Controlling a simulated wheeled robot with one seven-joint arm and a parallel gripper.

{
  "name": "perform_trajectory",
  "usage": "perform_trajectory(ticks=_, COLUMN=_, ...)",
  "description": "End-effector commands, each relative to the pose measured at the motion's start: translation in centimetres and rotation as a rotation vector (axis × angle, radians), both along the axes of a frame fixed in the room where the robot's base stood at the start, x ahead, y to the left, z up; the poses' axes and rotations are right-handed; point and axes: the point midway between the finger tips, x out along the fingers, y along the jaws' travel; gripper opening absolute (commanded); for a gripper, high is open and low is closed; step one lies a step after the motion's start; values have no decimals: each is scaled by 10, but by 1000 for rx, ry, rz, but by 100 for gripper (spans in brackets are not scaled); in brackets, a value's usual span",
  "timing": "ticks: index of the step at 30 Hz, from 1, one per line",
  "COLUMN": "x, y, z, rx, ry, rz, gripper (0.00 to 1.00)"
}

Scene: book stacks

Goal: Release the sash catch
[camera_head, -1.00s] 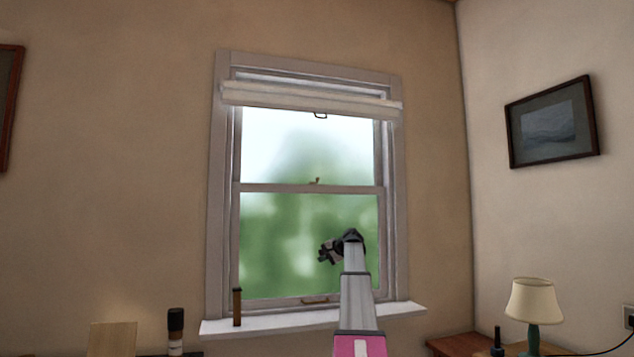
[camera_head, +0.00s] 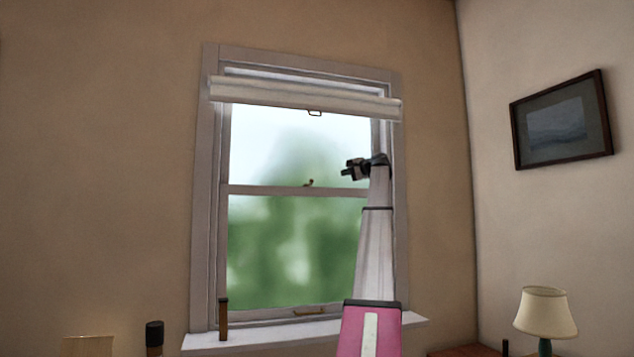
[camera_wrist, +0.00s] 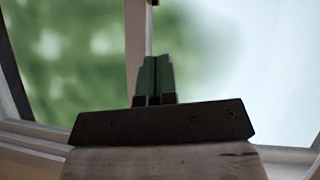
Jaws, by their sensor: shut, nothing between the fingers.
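The sash window (camera_head: 280,190) stands ahead in the camera_head view. Its small brass-coloured sash catch (camera_head: 308,183) sits on the meeting rail (camera_head: 262,189), near its middle. My gripper (camera_head: 346,171) is to the right of the catch and slightly above the rail, pointing left, apart from the catch in the picture. In the camera_wrist view my gripper's fingers (camera_wrist: 153,76) are together with nothing between them. There the rail runs upright beyond the fingertips, and a small brownish piece at the top edge may be the catch.
A rolled blind (camera_head: 300,97) with a pull ring (camera_head: 315,113) hangs above. The sill (camera_head: 270,337) holds a brown upright object (camera_head: 223,319) at its left. A lower sash lift (camera_head: 310,311) is on the bottom rail. A lamp (camera_head: 545,313) and a framed picture (camera_head: 562,120) are to the right.

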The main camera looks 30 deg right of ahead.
Motion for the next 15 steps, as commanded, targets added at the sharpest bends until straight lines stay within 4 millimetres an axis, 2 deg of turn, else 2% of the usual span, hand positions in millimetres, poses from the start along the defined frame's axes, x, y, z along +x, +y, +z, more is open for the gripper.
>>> perform_trajectory(ticks=9, x=2, y=1, z=-1, rx=0, ry=1, rz=0, gripper=0)
perform_trajectory(ticks=15, x=23, y=8, z=-4, rx=0, ry=1, rz=1, gripper=0)
